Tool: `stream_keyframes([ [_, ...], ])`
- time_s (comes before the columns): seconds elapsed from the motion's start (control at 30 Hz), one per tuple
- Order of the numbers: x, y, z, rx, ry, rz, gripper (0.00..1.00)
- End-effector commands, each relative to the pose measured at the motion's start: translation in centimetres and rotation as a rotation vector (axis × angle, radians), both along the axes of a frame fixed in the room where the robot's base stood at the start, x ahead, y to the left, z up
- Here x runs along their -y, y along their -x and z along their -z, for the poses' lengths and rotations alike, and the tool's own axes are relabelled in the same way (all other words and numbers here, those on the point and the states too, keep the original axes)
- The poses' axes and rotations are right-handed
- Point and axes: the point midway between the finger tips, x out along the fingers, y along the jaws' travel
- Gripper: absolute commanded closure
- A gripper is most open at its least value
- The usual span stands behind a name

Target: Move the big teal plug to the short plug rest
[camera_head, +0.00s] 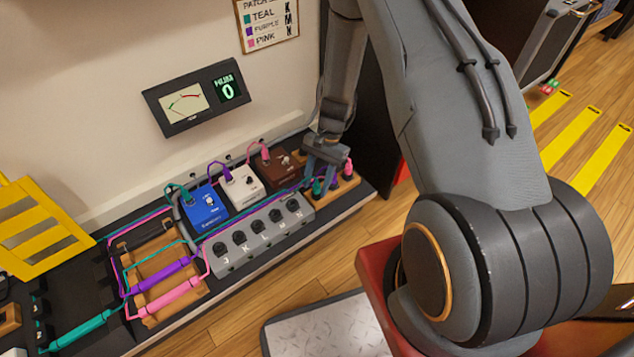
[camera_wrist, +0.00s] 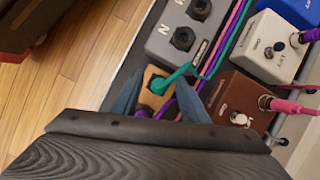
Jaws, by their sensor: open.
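My gripper (camera_head: 322,180) reaches down over a small wooden block (camera_head: 346,190) at the right end of the bench. Its fingers (camera_wrist: 158,98) are open in the wrist view, with a teal plug (camera_wrist: 158,86) between them; contact cannot be told. That plug stands in the block and its teal cable runs up and right. Purple and pink plugs (camera_head: 348,166) stand beside it. A long, thick teal plug-like cylinder (camera_head: 80,330) lies at lower left, next to a slatted wooden rack (camera_head: 142,270) bearing purple (camera_head: 165,274) and pink cylinders (camera_head: 172,297). Which wooden piece is the short plug rest is unclear.
Blue (camera_head: 205,207), white (camera_head: 241,187) and brown pedals (camera_head: 280,168) stand behind a grey socket box (camera_head: 258,236), with cables running between. A meter (camera_head: 196,97) hangs on the wall. A yellow slatted panel (camera_head: 40,232) stands at left. Open floor lies in front.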

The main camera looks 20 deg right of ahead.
Motion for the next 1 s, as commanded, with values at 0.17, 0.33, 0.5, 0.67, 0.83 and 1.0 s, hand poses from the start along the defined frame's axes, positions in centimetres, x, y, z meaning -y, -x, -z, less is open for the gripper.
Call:
stream_keyframes([
  [0.17, 0.6, -0.6, -2.0, 0.003, 0.0, 0.0, 0.59],
  [0.33, 1.5, -1.3, -4.7, 0.004, 0.001, 0.001, 0.59],
  [0.5, 2.1, -1.7, -6.5, 0.001, 0.0, 0.0, 0.59],
  [0.67, 2.3, -1.9, -7.1, 0.001, 0.001, -0.001, 0.59],
  [0.83, 2.3, -1.9, -7.1, 0.0, 0.0, 0.0, 0.59],
  [1.0, 2.3, -1.9, -7.1, 0.001, 0.001, 0.0, 0.59],
])
